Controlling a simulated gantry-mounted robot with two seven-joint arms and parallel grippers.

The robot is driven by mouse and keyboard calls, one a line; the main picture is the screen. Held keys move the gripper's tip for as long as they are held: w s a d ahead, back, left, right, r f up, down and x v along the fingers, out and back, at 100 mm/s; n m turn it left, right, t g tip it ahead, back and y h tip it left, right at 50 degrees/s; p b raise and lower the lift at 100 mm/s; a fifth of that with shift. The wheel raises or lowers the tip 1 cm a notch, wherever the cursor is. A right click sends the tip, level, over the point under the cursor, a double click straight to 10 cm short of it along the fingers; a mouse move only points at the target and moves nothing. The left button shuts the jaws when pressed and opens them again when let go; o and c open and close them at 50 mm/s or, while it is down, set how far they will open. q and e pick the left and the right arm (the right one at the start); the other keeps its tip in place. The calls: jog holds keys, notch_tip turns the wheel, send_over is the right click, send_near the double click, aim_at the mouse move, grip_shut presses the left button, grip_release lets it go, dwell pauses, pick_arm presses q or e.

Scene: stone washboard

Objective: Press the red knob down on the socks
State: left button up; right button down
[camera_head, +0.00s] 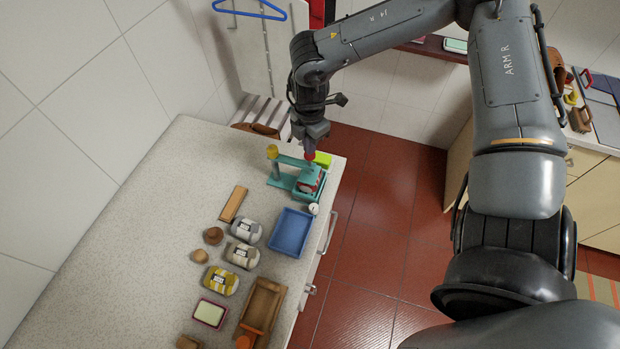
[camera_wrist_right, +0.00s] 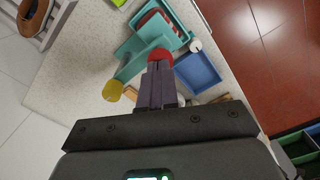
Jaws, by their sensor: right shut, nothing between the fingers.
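A teal press-like stand (camera_head: 283,181) stands near the far right corner of the counter; it also shows in the wrist view (camera_wrist_right: 130,69). Its arm carries a red knob (camera_wrist_right: 160,54) at one end and a yellow knob (camera_head: 272,152) tops its post. A red and white bundle, apparently the socks (camera_head: 308,182), lies in the teal tray below the arm. My right gripper (camera_head: 309,150) is shut and empty, its fingertips at the red knob; whether they touch cannot be told. The fingers partly hide the knob. My left gripper is out of view.
A blue tray (camera_head: 290,232) lies in front of the stand, with a small white round item (camera_head: 313,208) beside it. Several rolled bundles (camera_head: 242,255) and a wooden tray (camera_head: 263,305) lie nearer. A yellow-green block (camera_head: 322,159) is behind the stand. The counter's left side is clear.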

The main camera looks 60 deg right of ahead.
jog(key=shift+s+d+f, duration=0.1)
jog(key=shift+f, duration=0.05)
dwell(0.3)
jog(key=shift+r+p, duration=1.7)
jog(key=shift+r, duration=1.2)
jog(key=shift+f, duration=0.15)
